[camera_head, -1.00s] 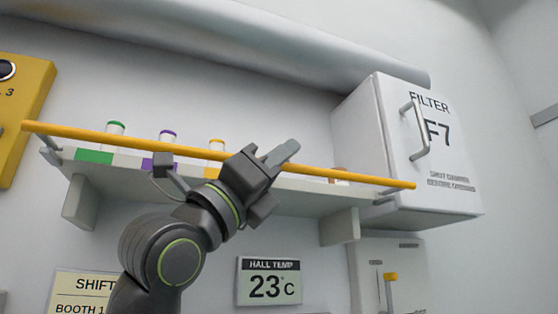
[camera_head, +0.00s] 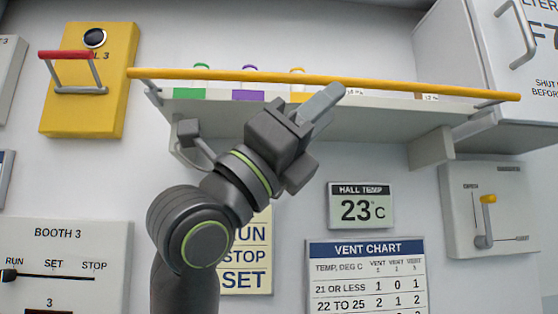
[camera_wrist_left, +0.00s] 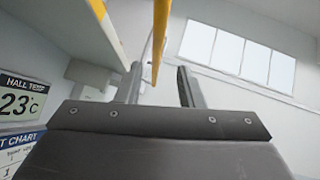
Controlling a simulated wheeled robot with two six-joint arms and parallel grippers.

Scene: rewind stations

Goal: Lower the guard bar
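The guard bar (camera_head: 220,75) is a long yellow bar running level along the front of a pale shelf (camera_head: 370,115), on short grey arms at each end. My left gripper (camera_head: 325,104) is in front of the bar, right of its middle, its fingertips overlapping the bar's lower edge in the head view. In the left wrist view the fingers (camera_wrist_left: 159,85) stand apart, and the bar (camera_wrist_left: 160,35) shows in the gap between them. I cannot tell whether it touches them. My right gripper is not in view.
Bottles with green (camera_head: 202,67), purple (camera_head: 249,69) and orange caps stand behind the bar. A yellow panel with a red handle (camera_head: 66,55) is at left. A filter box (camera_head: 480,50) is at right, above a lever panel (camera_head: 480,190). A vent chart (camera_head: 368,275) hangs below.

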